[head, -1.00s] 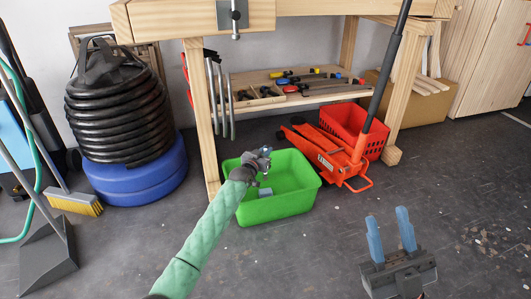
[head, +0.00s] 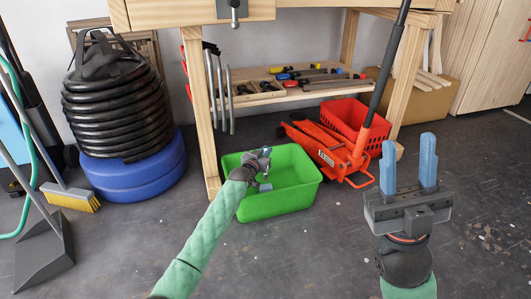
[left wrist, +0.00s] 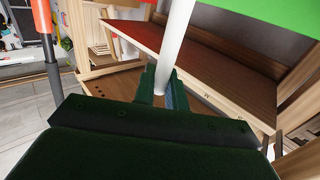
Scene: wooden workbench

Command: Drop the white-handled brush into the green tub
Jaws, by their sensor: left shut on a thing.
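The green tub (head: 275,206) stands on the floor in front of the workbench. My left gripper (head: 263,168) is over the tub's left part in the head view, seen from behind. In the left wrist view its jaws (left wrist: 163,88) are shut on the white handle of the brush (left wrist: 178,45). The brush's head is not visible there, and I cannot make the brush out in the head view. A green surface fills the top right of the wrist view. My right gripper (head: 408,165) is open and empty, fingers up, to the right of the tub.
The wooden workbench (head: 190,13) and its leg (head: 202,120) stand just behind the tub. A red floor jack (head: 335,150) and red crate (head: 350,117) are to its right. A blue drum (head: 135,180) with black hose stands left. The floor in front is clear.

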